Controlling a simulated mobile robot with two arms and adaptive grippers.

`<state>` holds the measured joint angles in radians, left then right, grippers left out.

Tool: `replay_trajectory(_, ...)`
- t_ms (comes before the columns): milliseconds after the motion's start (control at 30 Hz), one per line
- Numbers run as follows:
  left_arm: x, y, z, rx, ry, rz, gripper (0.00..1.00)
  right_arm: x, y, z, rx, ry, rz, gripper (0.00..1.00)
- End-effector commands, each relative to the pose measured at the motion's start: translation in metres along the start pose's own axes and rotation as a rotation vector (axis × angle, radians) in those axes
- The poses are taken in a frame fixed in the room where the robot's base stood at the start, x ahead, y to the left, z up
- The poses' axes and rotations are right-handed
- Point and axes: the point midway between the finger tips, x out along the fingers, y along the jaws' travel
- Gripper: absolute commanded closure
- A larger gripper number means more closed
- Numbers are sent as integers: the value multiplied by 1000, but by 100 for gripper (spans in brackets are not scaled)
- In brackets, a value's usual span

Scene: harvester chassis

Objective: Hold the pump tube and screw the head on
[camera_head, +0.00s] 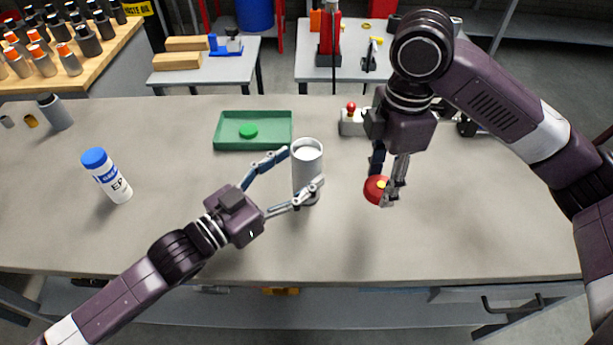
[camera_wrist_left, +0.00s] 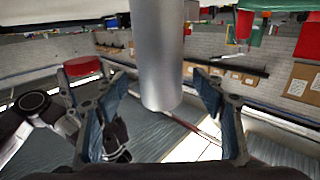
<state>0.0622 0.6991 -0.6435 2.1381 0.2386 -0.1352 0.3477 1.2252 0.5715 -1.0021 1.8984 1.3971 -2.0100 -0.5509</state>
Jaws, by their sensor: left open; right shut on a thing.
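The pump tube (camera_head: 308,172) is a grey-white cylinder with an open top, standing upright on the bench in the head view. It also shows large in the left wrist view (camera_wrist_left: 158,55). My left gripper (camera_head: 305,168) is open, with one finger on either side of the tube; gaps show beside it in the wrist view. The red head also shows at the left in the wrist view (camera_wrist_left: 82,67).
A green tray (camera_head: 228,143) with a green disc (camera_head: 248,131) lies behind the tube. A blue-capped bottle (camera_head: 110,180) stands at left. A small box with a red knob (camera_head: 351,122) is behind my right gripper. The front bench is clear.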

Motion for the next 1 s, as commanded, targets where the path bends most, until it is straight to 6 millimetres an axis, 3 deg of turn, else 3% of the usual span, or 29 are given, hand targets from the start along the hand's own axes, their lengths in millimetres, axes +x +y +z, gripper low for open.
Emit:
replay_trajectory(200,27,-1,-2,1,2,0,37,-7,0,0,0,0,0,89)
replay_trajectory(633,31,0,0,1,-1,0,38,-7,0,0,0,0,1,89)
replay_trajectory(1000,31,0,0,0,-1,1,79,-7,0,0,0,0,1,89)
